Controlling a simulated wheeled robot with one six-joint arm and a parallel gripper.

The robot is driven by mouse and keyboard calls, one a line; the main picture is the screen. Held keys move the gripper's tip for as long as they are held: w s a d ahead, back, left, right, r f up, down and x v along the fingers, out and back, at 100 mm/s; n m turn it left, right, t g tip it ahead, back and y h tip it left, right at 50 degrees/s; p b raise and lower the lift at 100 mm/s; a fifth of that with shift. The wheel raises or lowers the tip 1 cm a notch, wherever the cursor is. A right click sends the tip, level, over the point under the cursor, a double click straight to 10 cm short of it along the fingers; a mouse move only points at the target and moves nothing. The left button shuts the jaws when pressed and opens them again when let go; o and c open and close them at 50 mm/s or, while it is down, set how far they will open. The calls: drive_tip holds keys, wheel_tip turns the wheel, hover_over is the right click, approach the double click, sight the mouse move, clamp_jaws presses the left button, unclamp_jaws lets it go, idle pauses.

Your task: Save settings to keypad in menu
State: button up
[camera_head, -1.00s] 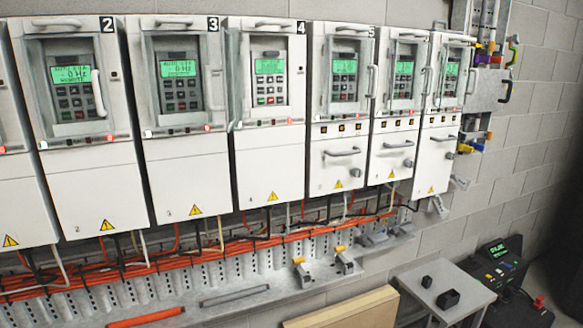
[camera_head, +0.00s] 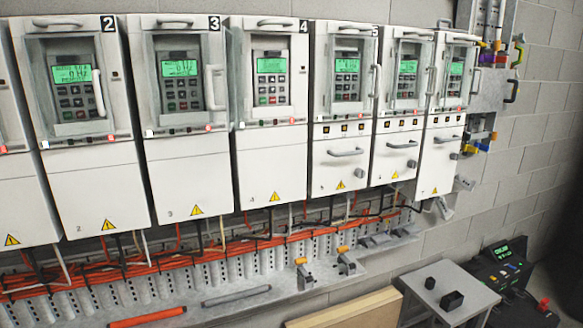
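A row of white drive cabinets hangs on the block wall. Each has a recessed keypad with a green lit display and small buttons. The keypad of drive 2 (camera_head: 75,85) is at the left, behind a frame with a vertical handle. The keypad of drive 3 (camera_head: 181,80) and the keypad of drive 4 (camera_head: 270,78) follow to the right. The keypad of drive 5 (camera_head: 347,76) and two more keypads stand further right. The display text is too small to read surely. My gripper is not in view.
An orange cable bundle (camera_head: 150,258) runs under the cabinets above a grey ledge. A wooden board (camera_head: 345,310) and a small grey table (camera_head: 452,290) with two black blocks stand below right. A black console (camera_head: 505,265) is beside the table. Handles stick out from the cabinet fronts.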

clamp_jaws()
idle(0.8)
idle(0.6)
